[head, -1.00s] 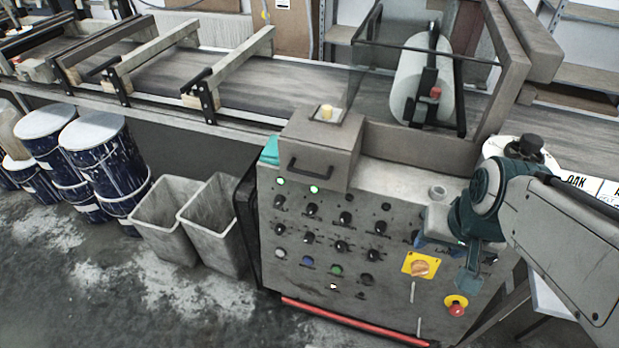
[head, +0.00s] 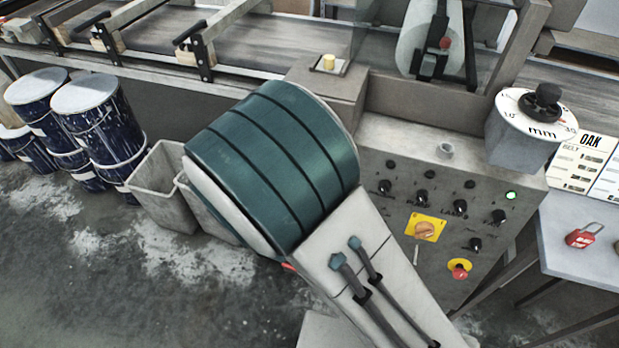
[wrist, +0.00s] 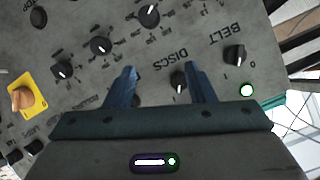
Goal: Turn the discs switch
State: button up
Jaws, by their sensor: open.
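In the wrist view the panel appears turned around, with its labels inverted. The discs switch (wrist: 179,82) is a black knob with a white pointer mark, beside the lettering DISCS. My gripper (wrist: 161,70) is open over the panel. The switch lies between its fingers, much closer to the right finger; I cannot tell whether they touch. In the head view my arm covers my gripper and the discs switch.
The belt switch (wrist: 235,55) and a lit lamp (wrist: 247,90) lie right of my gripper. More knobs surround it. A yellow plate with an orange switch (head: 425,229) and a red emergency button (head: 460,269) are lower on the panel. A dial (head: 538,112) stands at right.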

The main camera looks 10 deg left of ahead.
jog(key=s+a+t+h+b, duration=0.1)
jog(key=s+a+t, duration=0.1)
jog(key=s+t, duration=0.45)
jog(key=shift+n, duration=0.3)
jog(key=w, duration=0.4)
jog(key=w+d, duration=0.1)
jog(key=w, duration=0.9)
jog(key=shift+w+d+r+p, duration=0.15)
jog(key=shift+d+r+p, duration=0.05)
jog(key=shift+d+p, duration=0.1)
jog(key=c, duration=1)
